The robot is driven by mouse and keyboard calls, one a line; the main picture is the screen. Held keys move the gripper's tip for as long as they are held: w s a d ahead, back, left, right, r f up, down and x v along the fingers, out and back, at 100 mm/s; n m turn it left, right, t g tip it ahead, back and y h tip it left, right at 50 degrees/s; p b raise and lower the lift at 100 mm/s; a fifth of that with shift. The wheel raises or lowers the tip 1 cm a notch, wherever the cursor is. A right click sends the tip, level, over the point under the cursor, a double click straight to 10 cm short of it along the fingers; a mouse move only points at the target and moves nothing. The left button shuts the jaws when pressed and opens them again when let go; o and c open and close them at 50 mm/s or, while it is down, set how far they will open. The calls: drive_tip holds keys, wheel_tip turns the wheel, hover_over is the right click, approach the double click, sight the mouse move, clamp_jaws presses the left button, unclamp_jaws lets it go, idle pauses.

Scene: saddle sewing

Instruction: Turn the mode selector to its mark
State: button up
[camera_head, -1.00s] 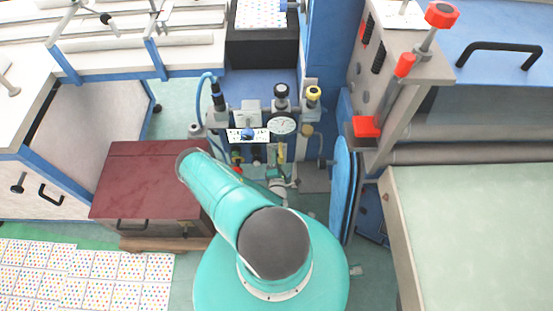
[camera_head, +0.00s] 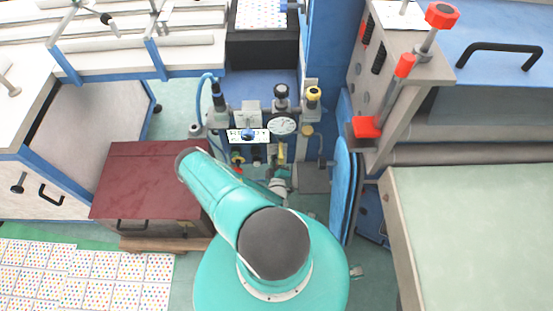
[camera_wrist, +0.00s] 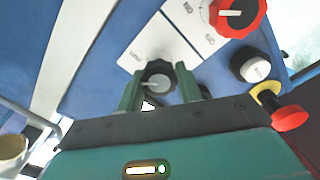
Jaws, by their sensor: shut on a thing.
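In the wrist view, a round black knob (camera_wrist: 158,72) with a short white pointer line sits on a white plate on the blue panel. I take it for the mode selector. The two green fingers of my gripper (camera_wrist: 160,88) stand on either side of it and are shut on it. The pointer line lies toward the knob's lower left. A small white triangle (camera_wrist: 148,105) shows just below the knob, close to the gripper's edge. In the head view my arm hides the fingers and the knob.
In the wrist view, a red knob (camera_wrist: 238,14) is at upper right, a black-and-white knob (camera_wrist: 251,66) at right, and a red button (camera_wrist: 290,118) with a yellow collar at lower right. In the head view, a dark red cabinet (camera_head: 150,165) stands left of my arm.

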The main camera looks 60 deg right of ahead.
drive_tip(key=shift+w+r+m, duration=0.1)
drive_tip(key=shift+w+m, duration=0.1)
drive_tip(key=shift+m, duration=1)
drive_tip(key=o, duration=1)
drive_tip(key=shift+s, duration=0.1)
drive_tip(key=shift+s+a, duration=0.15)
drive_tip(key=v, duration=0.7)
